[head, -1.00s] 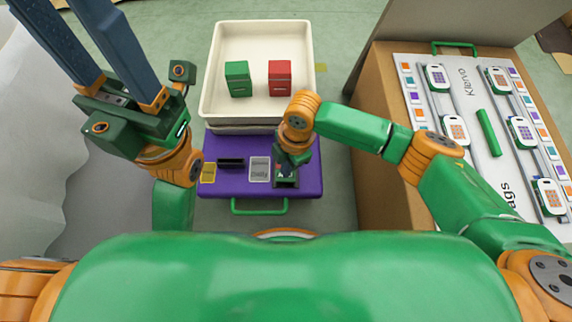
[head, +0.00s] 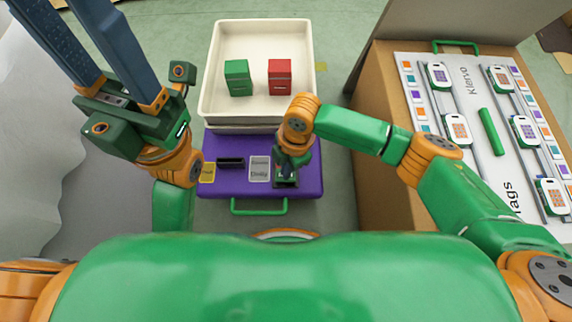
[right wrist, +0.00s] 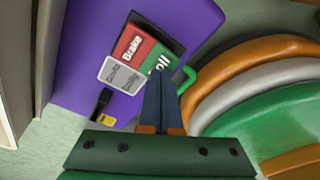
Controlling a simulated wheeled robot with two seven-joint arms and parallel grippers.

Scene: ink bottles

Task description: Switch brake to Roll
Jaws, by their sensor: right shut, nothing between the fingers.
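The brake switch (right wrist: 147,58) is a rocker on the purple cart top (head: 222,188), with a red half (right wrist: 130,43) marked Brake and a green half marked Roll. My right gripper (right wrist: 161,73) is shut and empty. Its fingertips are over the green half and cover part of the Roll lettering. I cannot tell whether they touch it or which half is pressed in. In the head view the right gripper mostly hides the switch. My left gripper (head: 82,45) is open and empty, raised at the upper left, its tips cut off by the frame.
A grey label (head: 260,169), a black part (head: 230,163) and a yellow label (head: 207,173) are beside the switch. Behind is a cream bin (head: 257,37) with a green box (head: 237,78) and a red box (head: 280,77). A cardboard box (head: 372,140) stands right.

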